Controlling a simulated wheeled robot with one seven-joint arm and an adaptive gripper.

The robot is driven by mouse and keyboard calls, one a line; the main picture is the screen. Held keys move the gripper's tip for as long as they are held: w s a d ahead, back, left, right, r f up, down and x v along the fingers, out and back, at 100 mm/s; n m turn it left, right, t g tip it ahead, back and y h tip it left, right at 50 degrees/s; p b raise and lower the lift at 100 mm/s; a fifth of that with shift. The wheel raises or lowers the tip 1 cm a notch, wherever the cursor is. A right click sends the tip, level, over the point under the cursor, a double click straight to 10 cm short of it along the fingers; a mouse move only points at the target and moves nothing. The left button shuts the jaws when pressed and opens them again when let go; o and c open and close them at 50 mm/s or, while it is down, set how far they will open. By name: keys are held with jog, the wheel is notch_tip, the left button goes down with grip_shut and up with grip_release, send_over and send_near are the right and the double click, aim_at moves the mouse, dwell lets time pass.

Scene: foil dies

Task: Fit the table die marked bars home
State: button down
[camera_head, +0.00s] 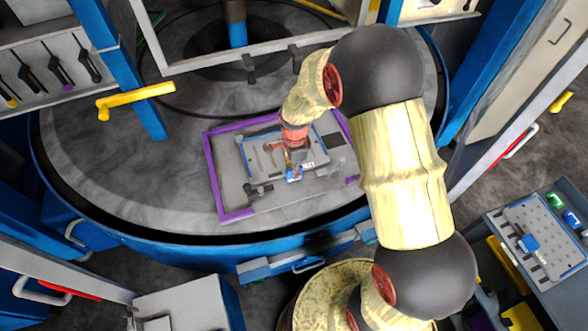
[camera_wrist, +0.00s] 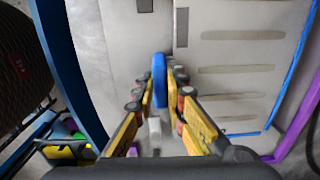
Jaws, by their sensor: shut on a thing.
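A pale plate with several bar-shaped marks (camera_wrist: 240,75) lies below my gripper in the wrist view; I take it as the bars die. In the head view, the pale plate (camera_head: 262,161) lies on the round table inside a purple frame (camera_head: 212,176). A blue line edges the plate. My gripper (camera_wrist: 160,88) is shut on an upright blue handle (camera_wrist: 159,72), which also shows below the gripper in the head view (camera_head: 294,175). My gripper and arm hide part of the plate, and I cannot tell whether it sits fully down.
The large round grey table (camera_head: 100,150) has a blue rim. A yellow handle (camera_head: 135,101) on a blue post stands at left. Dark clamp-like parts (camera_head: 257,190) sit at the frame's near left. Another dotted plate with a blue handle (camera_head: 528,243) lies on a cart at right.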

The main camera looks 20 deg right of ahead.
jog(key=shift+w, duration=0.1)
jog(key=c, duration=1.8)
grip_release()
jog(key=shift+f, duration=0.1)
jog(key=shift+o, duration=0.3)
jog(key=shift+s+f, duration=0.1)
jog(key=shift+s, duration=0.15)
notch_tip(320, 180, up, 12)
jog(key=s+r+n+t+b, duration=0.2)
jog(key=s+r+n+b, duration=0.1)
jog(key=s+n+b, duration=0.4)
jog(key=s+r+n+t+b, duration=0.3)
jog(key=s+n+b, duration=0.4)
jog(key=s+n, duration=0.4)
jog(key=s, duration=0.3)
jog(key=shift+s+r, duration=0.3)
jog(key=shift+s, duration=0.1)
